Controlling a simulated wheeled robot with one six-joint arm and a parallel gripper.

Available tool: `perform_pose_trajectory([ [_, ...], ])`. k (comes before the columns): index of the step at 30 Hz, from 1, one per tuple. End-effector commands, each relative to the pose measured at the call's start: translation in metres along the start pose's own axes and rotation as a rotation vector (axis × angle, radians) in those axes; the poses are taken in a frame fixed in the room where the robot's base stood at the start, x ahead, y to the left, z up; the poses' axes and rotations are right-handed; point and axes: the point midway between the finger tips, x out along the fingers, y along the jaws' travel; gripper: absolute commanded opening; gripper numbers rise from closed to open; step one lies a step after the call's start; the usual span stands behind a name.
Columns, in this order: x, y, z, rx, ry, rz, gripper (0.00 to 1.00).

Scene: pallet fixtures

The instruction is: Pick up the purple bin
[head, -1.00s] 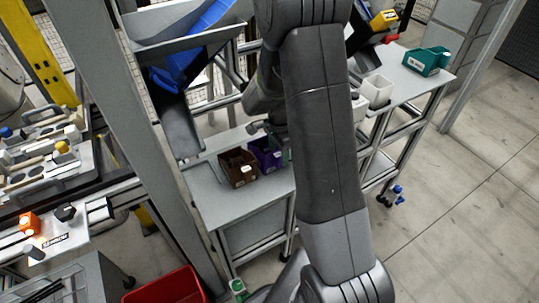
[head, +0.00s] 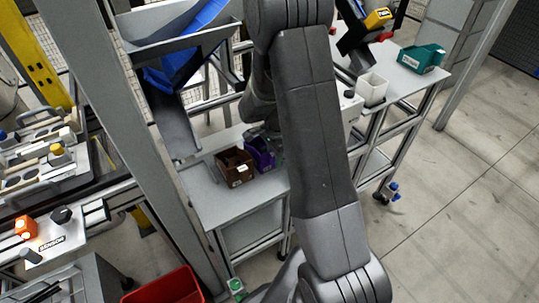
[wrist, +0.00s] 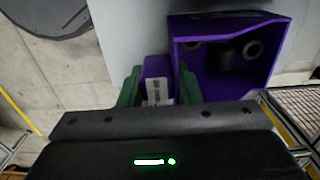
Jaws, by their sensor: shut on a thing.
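The purple bin (head: 260,150) stands on a grey table (head: 225,207), just right of the brown bin, in the head view. The fingers are shut on that part. In the head view my arm hides most of my gripper and part of the area right of the bin.
A brown bin (head: 235,166) stands close beside the purple bin on its left. A grey chute with a blue bin (head: 190,55) is behind. A white bin (head: 372,89) and a teal bin (head: 421,58) stand on the right table. A red crate (head: 165,287) is at the lower left.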

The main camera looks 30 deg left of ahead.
Motion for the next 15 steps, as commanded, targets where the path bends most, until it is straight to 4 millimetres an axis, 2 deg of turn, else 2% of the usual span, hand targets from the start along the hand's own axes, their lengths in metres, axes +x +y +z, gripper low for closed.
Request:
perform_pose_trajectory([
  [5, -0.015, -0.001, 0.0, 0.0, 0.001, -0.005, 0.04],
  [15, -0.077, -0.001, 0.0, 0.0, 0.001, -0.006, 0.04],
])
